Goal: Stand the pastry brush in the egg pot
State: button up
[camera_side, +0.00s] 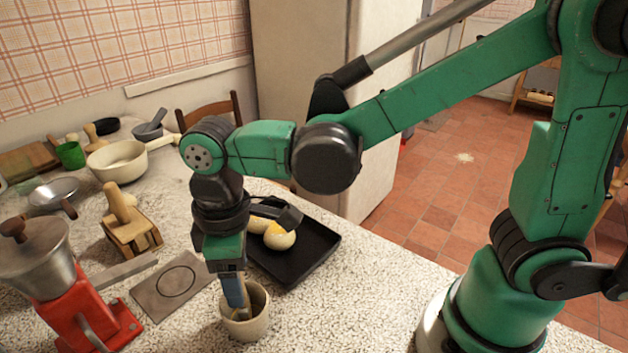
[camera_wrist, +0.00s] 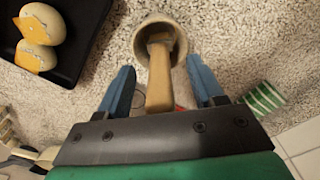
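The egg pot (camera_side: 250,326) is a cream cup standing on the speckled worktop, below my gripper in the side view. In the wrist view, its rim (camera_wrist: 141,36) shows at top centre. The pastry brush (camera_wrist: 160,85) has a pale wooden handle. Its far end is inside the pot, and its handle rises toward my gripper. My gripper (camera_wrist: 161,86) has its blue fingers spread, one on each side of the handle, with a gap on both sides. In the side view, my gripper (camera_side: 234,290) is low at the pot's mouth and hides most of the brush.
A flat square plate with a circle (camera_side: 173,287) lies to the left. A red grinder (camera_side: 62,290) stands further left. A green-striped item (camera_wrist: 264,100) shows at right in the wrist view.

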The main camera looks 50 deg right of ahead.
jog(key=shift+r, duration=2.8)
jog(key=shift+s+d, duration=0.1)
jog(key=d+f+m+t, duration=0.1)
jog(key=d+m+t, duration=0.5)
jog(key=d, duration=0.9)
jog(key=m, duration=0.3)
jog(key=shift+s+f+t, duration=0.15)
jog(key=shift+s+t, duration=0.1)
jog(key=shift+t, duration=0.15)
